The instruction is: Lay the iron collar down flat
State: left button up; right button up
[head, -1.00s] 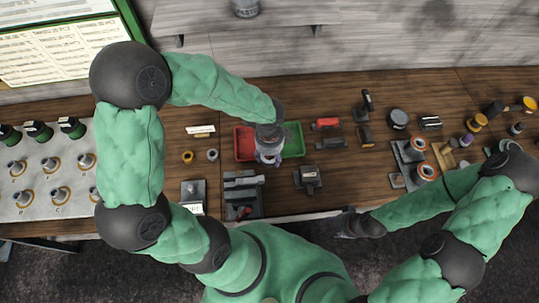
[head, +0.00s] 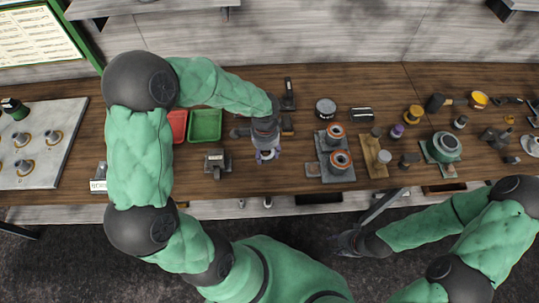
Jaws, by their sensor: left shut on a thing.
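My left gripper (head: 267,155) is over the middle of the workbench, pointing down. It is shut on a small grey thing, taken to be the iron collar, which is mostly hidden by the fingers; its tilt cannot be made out. No other iron collar can be told for sure on the bench. My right gripper (head: 342,243) is low in front of the bench's front edge, away from the parts. Its fingers are too small and dark to tell open from shut.
A green tray (head: 205,139) and a red tray (head: 179,126) lie left of my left gripper, with a grey fixture (head: 217,163) below them. A grey stand with copper-coloured rings (head: 340,160) is to the right. Bare wood (head: 285,178) lies between.

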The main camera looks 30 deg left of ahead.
aim_at(268, 167)
pick_arm(q)
jog(key=shift+w+d, duration=0.2)
jog(key=shift+d, duration=0.05)
pick_arm(e)
jog(key=shift+d, duration=0.4)
pick_arm(q)
jog(key=shift+a+f, duration=0.1)
pick_arm(e)
jog(key=shift+a, duration=0.1)
pick_arm(q)
jog(key=shift+f, duration=0.15)
pick_arm(e)
jog(key=shift+f, duration=0.2)
pick_arm(q)
jog(key=shift+f+b, duration=2.45)
jog(key=shift+f, duration=0.5)
pick_arm(e)
jog(key=shift+f, duration=2.3)
pick_arm(q)
jog(key=shift+f, duration=0.2)
pick_arm(e)
jog(key=shift+f, duration=0.15)
pick_arm(q)
jog(key=shift+f+b, duration=0.3)
jog(key=shift+b, duration=0.1)
pick_arm(e)
jog(key=shift+f, duration=0.25)
